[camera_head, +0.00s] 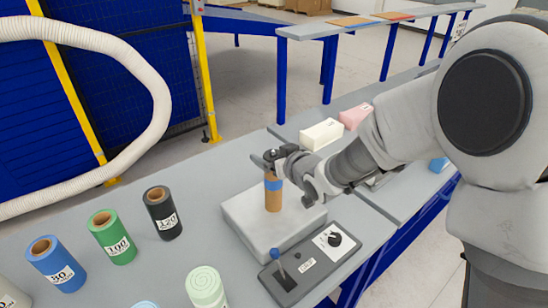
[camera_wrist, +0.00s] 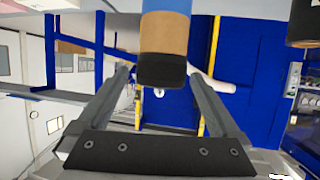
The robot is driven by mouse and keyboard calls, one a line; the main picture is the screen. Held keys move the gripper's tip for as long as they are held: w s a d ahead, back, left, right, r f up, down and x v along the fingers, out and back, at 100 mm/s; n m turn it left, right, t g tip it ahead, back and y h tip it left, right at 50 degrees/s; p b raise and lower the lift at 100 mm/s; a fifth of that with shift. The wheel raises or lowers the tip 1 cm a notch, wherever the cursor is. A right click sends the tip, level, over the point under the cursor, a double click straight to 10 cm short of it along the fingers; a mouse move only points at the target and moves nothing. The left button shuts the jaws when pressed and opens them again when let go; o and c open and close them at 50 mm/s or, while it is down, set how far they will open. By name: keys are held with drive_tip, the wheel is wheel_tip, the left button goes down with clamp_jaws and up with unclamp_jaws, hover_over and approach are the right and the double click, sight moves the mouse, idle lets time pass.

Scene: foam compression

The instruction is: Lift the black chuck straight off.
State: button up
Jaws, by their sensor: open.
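The black chuck (camera_wrist: 161,71) shows in the wrist view as a dark cap on the end of a brown cylinder (camera_wrist: 164,33) with a blue band. In the head view this cylinder (camera_head: 273,200) stands upright on a pale grey block, its blue band near the top. My gripper (camera_head: 272,160) is at the cylinder's top end, where it mostly hides the chuck. In the wrist view my open gripper (camera_wrist: 161,76) has one finger on each side of the chuck, with visible gaps and no clear contact.
The grey block (camera_head: 244,222) sits on the table beside a dark control box (camera_head: 311,260) with a blue-topped lever and a knob. Blue (camera_head: 57,264), green (camera_head: 112,237) and black (camera_head: 163,213) rolls stand to the left. White (camera_head: 322,134) and pink (camera_head: 355,116) blocks lie behind.

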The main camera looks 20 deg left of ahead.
drive_tip(key=shift+a, duration=0.1)
drive_tip(key=c, duration=1.5)
drive_tip(key=shift+r, duration=0.1)
